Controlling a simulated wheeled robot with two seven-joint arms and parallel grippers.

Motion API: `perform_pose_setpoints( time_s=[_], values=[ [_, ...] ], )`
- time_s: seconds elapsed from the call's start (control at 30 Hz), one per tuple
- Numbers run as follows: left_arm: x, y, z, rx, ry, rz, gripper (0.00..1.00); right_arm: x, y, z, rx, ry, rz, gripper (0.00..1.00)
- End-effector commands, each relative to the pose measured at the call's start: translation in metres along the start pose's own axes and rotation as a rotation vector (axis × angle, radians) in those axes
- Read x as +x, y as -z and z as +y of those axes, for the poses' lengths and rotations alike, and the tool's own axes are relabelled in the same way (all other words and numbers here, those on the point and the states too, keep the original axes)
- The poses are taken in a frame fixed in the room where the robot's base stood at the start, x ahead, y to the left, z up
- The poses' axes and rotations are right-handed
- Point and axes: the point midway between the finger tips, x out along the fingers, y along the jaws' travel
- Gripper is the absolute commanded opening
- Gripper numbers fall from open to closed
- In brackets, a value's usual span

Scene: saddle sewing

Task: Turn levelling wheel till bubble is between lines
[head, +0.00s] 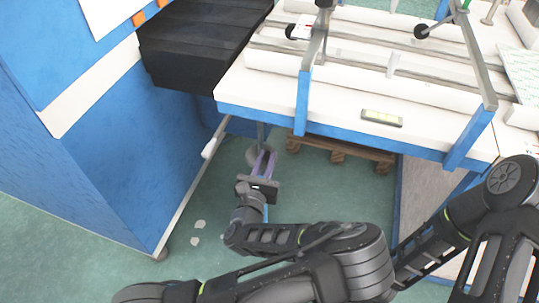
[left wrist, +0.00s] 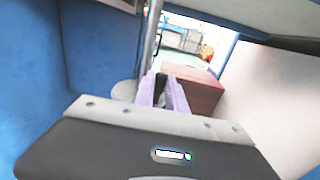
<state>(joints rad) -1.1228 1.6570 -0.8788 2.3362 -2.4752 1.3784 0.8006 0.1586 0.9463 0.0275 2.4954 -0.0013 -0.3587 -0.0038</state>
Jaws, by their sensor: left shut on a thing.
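The spirit level (head: 382,118), with a yellow-green vial, lies on the white table top near its front edge; its bubble and lines are too small to read. The grey levelling wheel (head: 252,155) is under the table's left corner, on an upright rod, and its disc also shows in the left wrist view (left wrist: 125,91). My left gripper (head: 263,162) reaches in beside the wheel, its purple fingers shut on a dark handle (left wrist: 160,83) at the wheel. The fingers hide part of the wheel. My right gripper is not in view; only dark arm links show at the right.
The blue-edged white table (head: 240,85) carries rails and blue clamp brackets (head: 303,100). A blue cabinet (head: 110,150) stands close on the left, with a black box (head: 195,45) beside the table. A wooden pallet (head: 340,150) is under the table. Green floor is open in front.

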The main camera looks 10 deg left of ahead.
Motion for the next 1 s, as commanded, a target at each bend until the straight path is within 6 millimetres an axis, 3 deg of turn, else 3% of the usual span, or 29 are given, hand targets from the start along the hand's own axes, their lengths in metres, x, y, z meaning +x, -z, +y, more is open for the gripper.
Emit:
perform_pose_setpoints(
  time_s=[0.4, 0.97, 1.0],
  values=[
    [-0.004, 0.0, 0.007, 0.004, 0.145, 0.002, 0.0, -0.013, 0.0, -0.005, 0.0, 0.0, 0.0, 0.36],
    [-0.004, 0.0, 0.009, -0.002, 0.164, -0.001, 0.0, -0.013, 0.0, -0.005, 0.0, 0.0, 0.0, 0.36],
    [-0.004, 0.0, 0.009, -0.002, 0.164, -0.001, 0.19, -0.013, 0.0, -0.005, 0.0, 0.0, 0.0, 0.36]
  ],
)
